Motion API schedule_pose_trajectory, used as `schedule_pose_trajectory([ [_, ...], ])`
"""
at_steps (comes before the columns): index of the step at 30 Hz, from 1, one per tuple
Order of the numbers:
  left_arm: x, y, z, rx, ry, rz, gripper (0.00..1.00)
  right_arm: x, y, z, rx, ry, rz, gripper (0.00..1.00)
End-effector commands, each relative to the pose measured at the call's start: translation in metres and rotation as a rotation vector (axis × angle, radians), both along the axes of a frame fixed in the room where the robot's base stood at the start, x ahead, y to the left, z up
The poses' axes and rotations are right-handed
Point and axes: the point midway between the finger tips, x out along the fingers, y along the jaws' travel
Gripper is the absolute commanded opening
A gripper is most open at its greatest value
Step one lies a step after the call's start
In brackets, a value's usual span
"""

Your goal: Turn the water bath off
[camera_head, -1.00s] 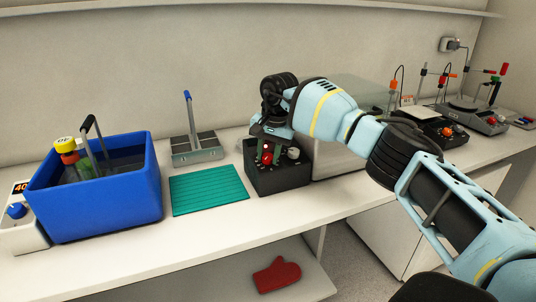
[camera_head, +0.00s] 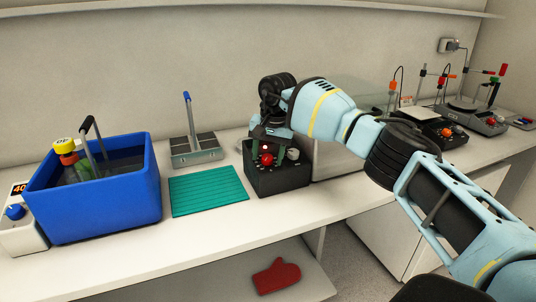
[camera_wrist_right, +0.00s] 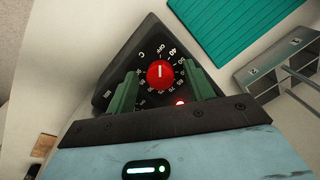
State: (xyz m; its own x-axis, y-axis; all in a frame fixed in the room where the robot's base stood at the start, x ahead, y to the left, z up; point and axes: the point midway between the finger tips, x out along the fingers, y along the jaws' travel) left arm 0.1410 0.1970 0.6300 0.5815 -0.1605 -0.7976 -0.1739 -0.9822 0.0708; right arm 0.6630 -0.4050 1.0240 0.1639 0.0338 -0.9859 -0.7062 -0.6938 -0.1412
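A dark control box (camera_head: 279,180) stands at the front of a pale unit with a see-through lid (camera_head: 352,92). In the right wrist view its dial face (camera_wrist_right: 150,38) carries a red knob (camera_wrist_right: 160,74), numbers and the word OFF. The knob's white mark points up toward OFF, near 40; I cannot tell exactly which. A small red light (camera_wrist_right: 180,103) glows below the knob. My right gripper (camera_wrist_right: 162,95) is open, its green fingers on either side of the knob with gaps. It also shows above the box in the head view (camera_head: 266,147). My left gripper is out of view.
A blue tub (camera_head: 105,200) with bottles stands at left, beside a white unit with a 40 display and blue knob (camera_head: 15,212). A teal mat (camera_head: 208,191) and a metal rack (camera_head: 196,150) lie between. A red mitt (camera_head: 277,277) lies below the bench.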

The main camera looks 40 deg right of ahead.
Motion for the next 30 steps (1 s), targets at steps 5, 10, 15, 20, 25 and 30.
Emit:
schedule_pose_trajectory([
  [5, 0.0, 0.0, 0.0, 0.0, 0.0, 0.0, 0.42, 0.0, 0.0, 0.0, 0.001, 0.001, 0.0, 0.52],
  [10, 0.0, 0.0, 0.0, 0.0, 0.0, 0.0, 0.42, -0.001, 0.0, 0.006, 0.0, -0.001, -0.001, 0.52],
  [15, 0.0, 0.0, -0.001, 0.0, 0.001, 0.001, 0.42, -0.004, -0.001, 0.03, 0.001, -0.004, 0.0, 0.52],
  [20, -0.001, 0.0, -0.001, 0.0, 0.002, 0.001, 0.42, -0.009, -0.002, 0.055, 0.0, -0.003, -0.001, 0.52],
  [25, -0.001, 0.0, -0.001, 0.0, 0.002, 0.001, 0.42, -0.012, -0.002, 0.072, 0.0, -0.001, 0.0, 0.52],
  [30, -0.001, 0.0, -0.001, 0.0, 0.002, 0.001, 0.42, -0.013, -0.003, 0.077, 0.0, 0.0, 0.0, 0.52],
])
